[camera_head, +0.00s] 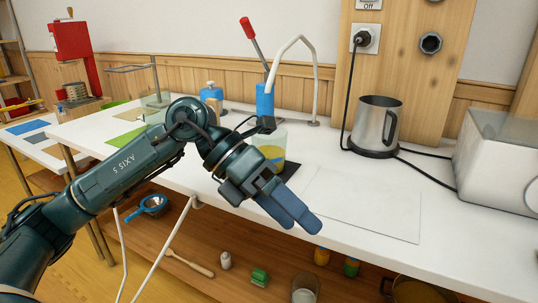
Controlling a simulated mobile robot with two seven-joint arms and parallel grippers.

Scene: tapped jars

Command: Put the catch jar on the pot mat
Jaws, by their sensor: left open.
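My left gripper (298,222) reaches in from the left, its blue fingers apart and empty. It is over the front edge of the white worktop (440,224). A clear jar (279,136) with a yellow band stands just behind the gripper, partly hidden by my wrist. It may be the catch jar. A dark mat (290,172) shows at the jar's foot, mostly hidden, and a thin pale square sheet (365,207) lies flat to its right. I cannot tell which is the pot mat. My right gripper is out of view.
A steel kettle (376,122) stands on its base at the back, its cord running up to a socket. A pale metal box (500,165) stands at the right. A blue pump (265,100) and a white curved pipe (314,85) stand behind the jar. The pale sheet is clear.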

